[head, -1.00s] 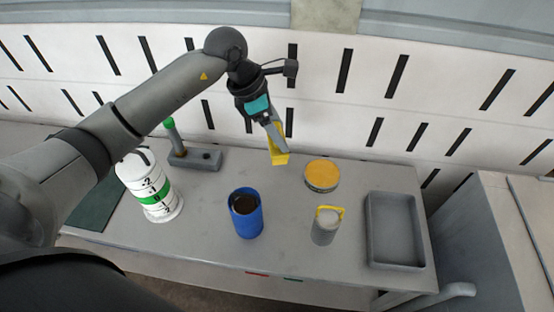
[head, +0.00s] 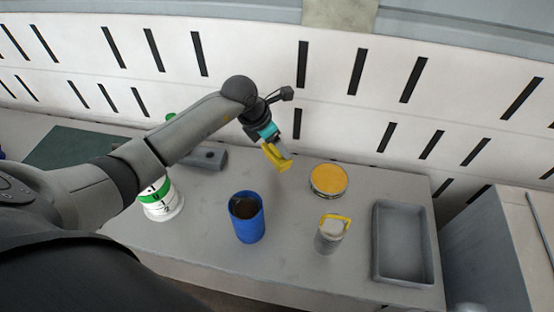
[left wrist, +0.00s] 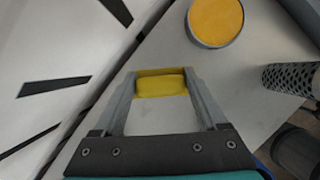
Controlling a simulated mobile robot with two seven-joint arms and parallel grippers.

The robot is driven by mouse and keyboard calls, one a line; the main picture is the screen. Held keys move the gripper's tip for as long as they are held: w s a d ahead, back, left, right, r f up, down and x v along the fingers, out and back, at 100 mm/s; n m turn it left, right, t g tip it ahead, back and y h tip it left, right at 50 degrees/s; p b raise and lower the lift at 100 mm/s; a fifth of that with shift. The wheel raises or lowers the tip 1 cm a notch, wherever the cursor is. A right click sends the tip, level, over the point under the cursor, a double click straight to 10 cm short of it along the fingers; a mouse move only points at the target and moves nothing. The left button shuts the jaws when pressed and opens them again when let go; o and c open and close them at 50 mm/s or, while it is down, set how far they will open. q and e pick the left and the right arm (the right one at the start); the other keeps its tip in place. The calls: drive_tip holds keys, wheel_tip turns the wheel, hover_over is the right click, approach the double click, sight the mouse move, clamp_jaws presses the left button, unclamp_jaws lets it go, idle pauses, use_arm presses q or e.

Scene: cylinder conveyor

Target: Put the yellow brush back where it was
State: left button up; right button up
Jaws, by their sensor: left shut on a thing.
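The yellow brush (head: 277,158) is held in my left gripper (head: 271,146), above the back middle of the grey table (head: 300,262). In the left wrist view, the brush (left wrist: 161,84) spans the gap between the two fingertips of my left gripper (left wrist: 161,77), which are shut on it. In the head view the brush is behind the blue cup (head: 247,226) and left of the round tin with a yellow top (head: 329,180). Whether it touches the table is hard to tell. My right gripper is not in view.
A grey canister with a yellow handle (head: 330,237) stands in front of the tin. An empty grey tray (head: 403,245) is at the right. A white and green cylinder (head: 160,200) and a grey base (head: 207,158) are partly behind my arm. A slotted wall (head: 330,110) rises behind.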

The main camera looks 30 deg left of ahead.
sight(276, 157)
use_arm(q)
drive_tip(key=shift+f+b, duration=0.55)
drive_tip(key=shift+f, duration=2.55)
drive_tip(key=shift+f, duration=0.2)
drive_tip(key=o, duration=1.2)
drive_tip(key=shift+o, duration=0.2)
drive_tip(key=shift+r, duration=0.1)
drive_tip(key=shift+r, duration=0.25)
drive_tip(key=p+v, duration=0.2)
drive_tip(key=v, duration=0.9)
drive_tip(key=shift+s+r, duration=0.2)
drive_tip(key=shift+r, duration=0.15)
